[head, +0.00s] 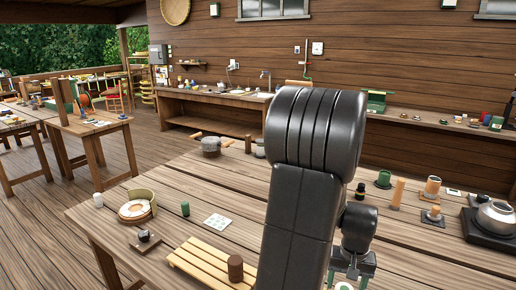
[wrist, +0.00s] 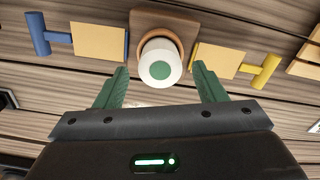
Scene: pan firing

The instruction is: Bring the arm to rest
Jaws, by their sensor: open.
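My arm (head: 305,170) stands upright in front of the table in the head view and covers part of it. My gripper (head: 351,272) hangs low at the right of the arm, partly cut off by the bottom edge. In the wrist view my gripper (wrist: 160,66) is open, with its two green fingers apart. A white round piece with a green dot (wrist: 158,72) sits on a brown square base (wrist: 165,20) ahead of the fingertips. Nothing shows gripped; the exact gap to the piece I cannot tell.
Blue-handled (wrist: 40,34) and yellow-handled (wrist: 265,72) tools flank the white piece. A wooden slatted rack (head: 205,262) with a brown cylinder (head: 235,268), a round wooden container (head: 138,207) and a kettle (head: 495,217) stand on the table (head: 110,225). Free tabletop lies at left.

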